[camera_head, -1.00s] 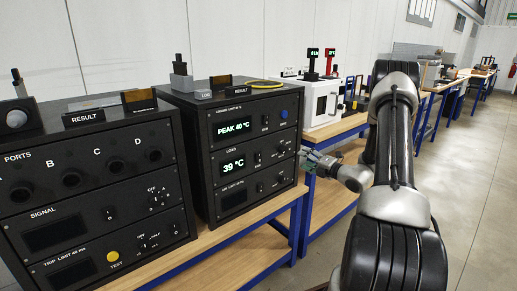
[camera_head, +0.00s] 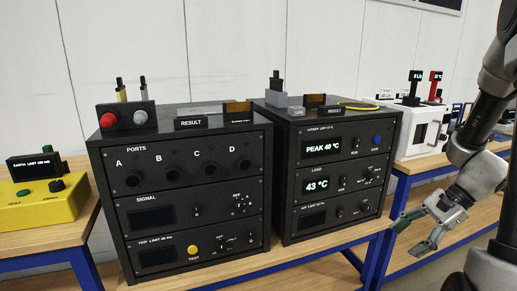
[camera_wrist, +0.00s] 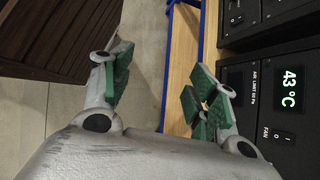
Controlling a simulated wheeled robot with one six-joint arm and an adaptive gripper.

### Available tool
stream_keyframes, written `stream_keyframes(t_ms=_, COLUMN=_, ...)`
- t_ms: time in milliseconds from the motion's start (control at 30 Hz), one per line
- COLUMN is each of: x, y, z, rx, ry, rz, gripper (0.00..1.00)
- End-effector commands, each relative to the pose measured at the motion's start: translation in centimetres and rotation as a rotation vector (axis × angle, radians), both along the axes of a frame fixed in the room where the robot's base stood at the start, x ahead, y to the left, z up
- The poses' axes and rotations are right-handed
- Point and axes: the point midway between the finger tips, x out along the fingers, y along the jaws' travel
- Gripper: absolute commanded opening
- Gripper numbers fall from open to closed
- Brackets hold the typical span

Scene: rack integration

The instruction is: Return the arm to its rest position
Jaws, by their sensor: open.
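My gripper (camera_head: 415,232) is in the head view at the right, in front of the bench and to the right of the LOAD rack. It is open and empty, with green pads on its fingers. In the wrist view the open fingers (camera_wrist: 160,88) show with bare floor and the bench edge between and beyond them. My arm comes down from the upper right of the head view, bent at the wrist. The LOAD rack (camera_head: 335,240) has displays reading PEAK 40 °C and 43 °C; its front also shows in the wrist view (camera_wrist: 258,100), apart from the fingers.
The PORTS rack (camera_head: 190,262) stands left of the LOAD rack. A yellow box (camera_head: 45,210) is at far left. A white device (camera_head: 418,130) stands on the bench behind my arm. The blue-framed bench edge (camera_head: 375,262) runs close to my gripper. A dark slatted thing (camera_wrist: 50,40) is in the wrist view.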

Motion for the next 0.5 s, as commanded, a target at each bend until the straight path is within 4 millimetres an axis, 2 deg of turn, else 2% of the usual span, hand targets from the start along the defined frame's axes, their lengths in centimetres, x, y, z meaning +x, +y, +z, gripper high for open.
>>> stream_keyframes(t_ms=33, x=-1.6, y=0.1, z=1.7, rx=-0.079, ry=-0.057, rz=0.142, gripper=0.59)
stream_keyframes(t_ms=200, x=-6.1, y=-0.8, z=6.3, rx=-0.331, ry=-0.214, rz=0.583, gripper=0.59)
stream_keyframes(t_ms=333, x=-8.3, y=-1.3, z=9.7, rx=-0.509, ry=-0.315, rz=0.844, gripper=0.59)
stream_keyframes(t_ms=500, x=-10.3, y=-0.9, z=13.7, rx=-0.713, ry=-0.45, rz=1.04, gripper=0.59)
